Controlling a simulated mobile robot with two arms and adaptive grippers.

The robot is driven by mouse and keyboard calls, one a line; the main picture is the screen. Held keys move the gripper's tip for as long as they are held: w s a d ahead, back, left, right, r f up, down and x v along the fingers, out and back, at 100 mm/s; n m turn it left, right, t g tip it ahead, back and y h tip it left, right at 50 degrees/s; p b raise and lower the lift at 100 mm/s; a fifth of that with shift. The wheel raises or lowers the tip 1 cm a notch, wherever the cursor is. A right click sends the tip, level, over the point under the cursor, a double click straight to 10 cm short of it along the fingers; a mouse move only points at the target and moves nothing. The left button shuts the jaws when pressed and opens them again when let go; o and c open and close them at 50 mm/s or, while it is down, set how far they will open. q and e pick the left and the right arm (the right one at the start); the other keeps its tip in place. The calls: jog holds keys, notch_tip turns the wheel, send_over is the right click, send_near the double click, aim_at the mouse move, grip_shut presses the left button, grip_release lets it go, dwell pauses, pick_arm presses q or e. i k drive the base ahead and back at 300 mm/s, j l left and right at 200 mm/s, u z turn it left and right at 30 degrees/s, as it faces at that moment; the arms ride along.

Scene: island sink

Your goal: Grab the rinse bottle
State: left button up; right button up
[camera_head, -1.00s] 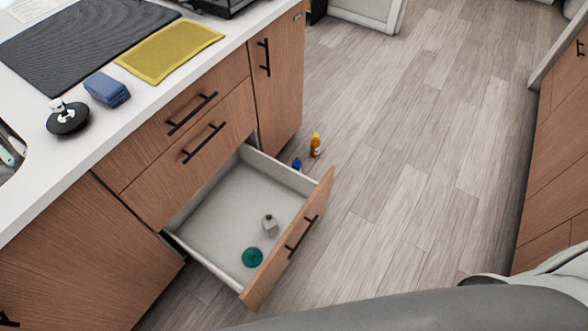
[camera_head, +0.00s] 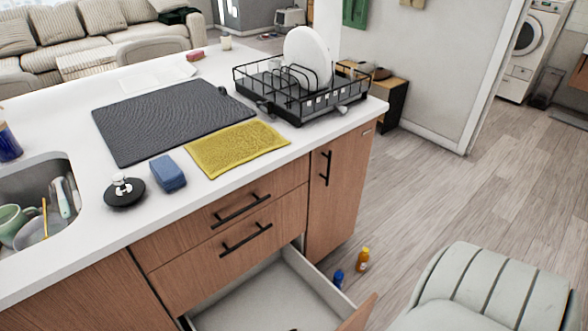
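Two small bottles stand on the floor beside the open bottom drawer (camera_head: 245,306). One is orange-yellow (camera_head: 362,259) and the other is blue (camera_head: 338,279), partly hidden behind the drawer's side. A blue bottle (camera_head: 8,143) also stands at the counter's left edge, cut off by the frame. I cannot tell which of these is the rinse bottle. Neither of my grippers is in view.
The island counter holds a dark mat (camera_head: 170,118), yellow cloth (camera_head: 236,148), blue sponge (camera_head: 168,173), black-and-white round item (camera_head: 125,191) and dish rack (camera_head: 300,92) with plates. The sink (camera_head: 75,200) holds dishes. Floor (camera_head: 430,195) right of the island is open.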

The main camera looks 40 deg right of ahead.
aim_at(338, 277)
jog(key=l+u, duration=0.15)
jog(key=l, duration=0.3)
jog(key=k+l+u, duration=0.2)
jog(key=l, duration=0.25)
jog(key=l+u, duration=0.15)
jog(key=l, duration=0.3)
jog(key=k+l+u, duration=0.2)
jog(key=l, duration=0.2)
jog(key=k+l+u, duration=0.15)
jog(key=l, duration=0.25)
jog(key=k+l+u, duration=0.15)
jog(key=l, duration=0.25)
